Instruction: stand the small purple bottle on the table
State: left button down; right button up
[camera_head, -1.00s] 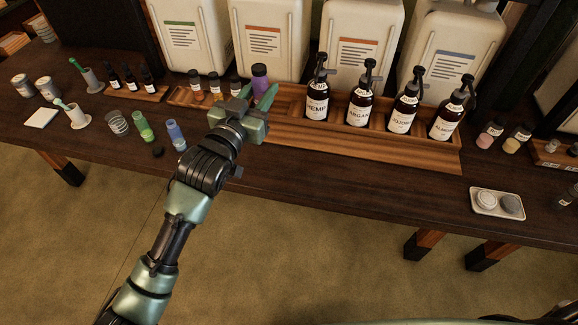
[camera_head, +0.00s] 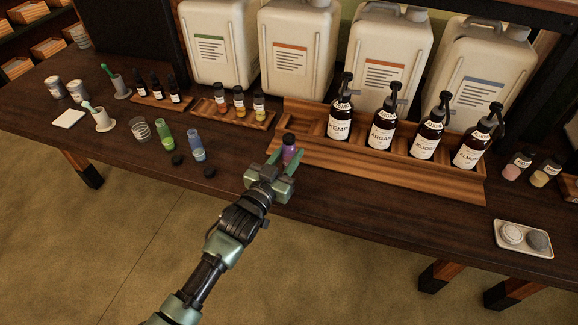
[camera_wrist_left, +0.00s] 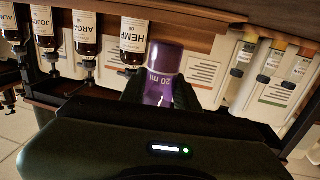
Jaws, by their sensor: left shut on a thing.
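The small purple bottle (camera_head: 289,153) has a dark cap and is held upright or nearly so in my left gripper (camera_head: 287,160). The gripper is shut on it, one finger on each side. In the left wrist view the bottle (camera_wrist_left: 160,82) shows a "20 ml" mark between the dark fingers. In the head view it overlaps the left front corner of the long wooden tray. Whether its base touches anything is hidden by the gripper. The dark wooden table (camera_head: 232,177) lies around and below. My right gripper is not in view.
The long tray (camera_head: 400,179) holds several pump bottles. Left of the gripper stand a blue bottle (camera_head: 197,149) and a green bottle (camera_head: 166,140), with dark caps (camera_head: 209,172) lying near. A small rack (camera_head: 211,109) holds little bottles. Table between blue bottle and gripper is bare.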

pick_arm(q)
jog(key=shift+f, duration=2.15)
jog(key=shift+f+b, duration=0.1)
jog(key=shift+b, duration=0.25)
jog(key=c, duration=1)
grip_release()
jog(key=shift+f, duration=0.1)
jog(key=shift+c, duration=0.2)
jog(key=shift+r, duration=0.2)
jog(key=v, duration=1.2)
